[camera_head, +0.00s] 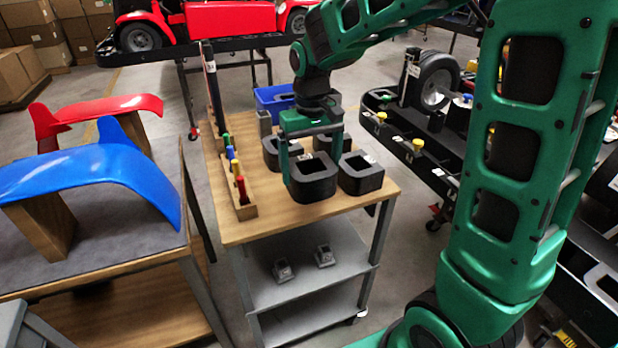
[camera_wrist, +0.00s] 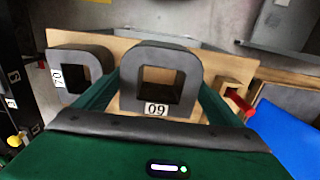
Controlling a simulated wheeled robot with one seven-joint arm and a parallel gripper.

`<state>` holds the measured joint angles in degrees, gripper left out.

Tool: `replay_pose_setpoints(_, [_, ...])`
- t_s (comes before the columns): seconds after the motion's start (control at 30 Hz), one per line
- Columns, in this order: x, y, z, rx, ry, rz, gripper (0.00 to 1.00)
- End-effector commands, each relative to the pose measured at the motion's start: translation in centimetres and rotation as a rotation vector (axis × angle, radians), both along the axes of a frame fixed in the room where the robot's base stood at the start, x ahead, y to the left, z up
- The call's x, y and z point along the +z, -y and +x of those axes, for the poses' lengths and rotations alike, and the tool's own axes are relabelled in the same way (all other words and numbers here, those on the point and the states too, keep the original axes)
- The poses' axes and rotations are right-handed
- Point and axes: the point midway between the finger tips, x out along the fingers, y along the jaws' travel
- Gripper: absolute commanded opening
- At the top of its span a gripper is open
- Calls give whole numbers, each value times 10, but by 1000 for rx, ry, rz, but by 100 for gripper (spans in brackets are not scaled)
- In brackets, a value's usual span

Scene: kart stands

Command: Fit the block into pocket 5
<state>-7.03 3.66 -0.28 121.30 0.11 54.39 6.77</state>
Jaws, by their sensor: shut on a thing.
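My gripper (camera_head: 312,168) points down over the wooden-topped cart. It is shut on a dark grey, thick-walled block (camera_head: 313,190) with a square opening through it. In the wrist view the held block (camera_wrist: 160,52) sits between my two green fingers, its label reading "09" as seen there. The head view does not clearly show whether it touches the tabletop. Similar blocks stand on the cart, one to the right (camera_head: 361,180), one behind left (camera_head: 271,157) and one partly hidden behind my gripper. No pocket marked 5 is readable.
A wooden rack (camera_head: 240,200) with coloured handles lies along the cart's left edge. A blue bin (camera_head: 272,98) stands at its back. A black tray stand (camera_head: 400,142) with yellow knobs and a wheel is to the right. Blue and red panels (camera_head: 95,180) are at left.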

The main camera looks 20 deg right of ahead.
Motion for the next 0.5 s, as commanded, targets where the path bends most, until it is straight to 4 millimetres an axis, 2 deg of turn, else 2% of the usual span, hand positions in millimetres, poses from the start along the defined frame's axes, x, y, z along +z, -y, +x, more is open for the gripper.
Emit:
replay_pose_setpoints(0.2, [-14, 16, 18, -1, 1, 0, 53])
replay_pose_setpoints(0.33, [-20, 18, 20, -1, 0, 0, 53])
replay_pose_setpoints(0.5, [-43, 17, 20, 0, -2, 0, 53])
